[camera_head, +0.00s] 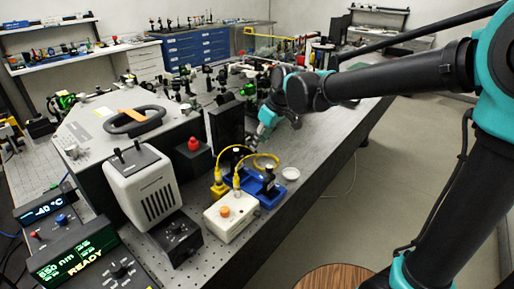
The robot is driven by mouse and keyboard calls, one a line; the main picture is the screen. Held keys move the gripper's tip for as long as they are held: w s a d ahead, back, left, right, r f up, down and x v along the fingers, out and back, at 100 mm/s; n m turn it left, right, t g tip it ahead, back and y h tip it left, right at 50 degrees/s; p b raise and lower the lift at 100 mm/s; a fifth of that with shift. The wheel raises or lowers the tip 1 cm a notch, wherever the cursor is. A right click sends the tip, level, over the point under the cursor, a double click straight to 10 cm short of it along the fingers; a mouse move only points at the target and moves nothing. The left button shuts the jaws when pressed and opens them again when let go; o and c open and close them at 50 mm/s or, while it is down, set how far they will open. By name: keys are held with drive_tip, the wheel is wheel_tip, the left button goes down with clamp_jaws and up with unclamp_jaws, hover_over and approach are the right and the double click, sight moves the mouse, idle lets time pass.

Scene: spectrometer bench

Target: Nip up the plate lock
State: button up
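I cannot make out for certain which part is the plate lock. My gripper (264,130) is over the perforated bench, at the end of my arm reaching in from the right. It is just right of a black upright panel (226,126) and above a blue tray (278,199). The gripper is small and dark here, so its fingers and anything between them cannot be told apart. In the blue tray stands a small black mount (269,179) with yellow cables around it. A red knob (193,144) tops a black box left of the panel.
A white box with an orange button (225,211), a white dish (291,174) and a grey vented housing (146,190) stand near the front. A readout showing READY (78,259) is at front left. Optical mounts crowd the bench behind; its right strip is mostly clear.

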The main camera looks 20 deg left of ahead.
drive_tip(key=shift+x, duration=1.95)
drive_tip(key=shift+c, duration=0.4)
clamp_jaws()
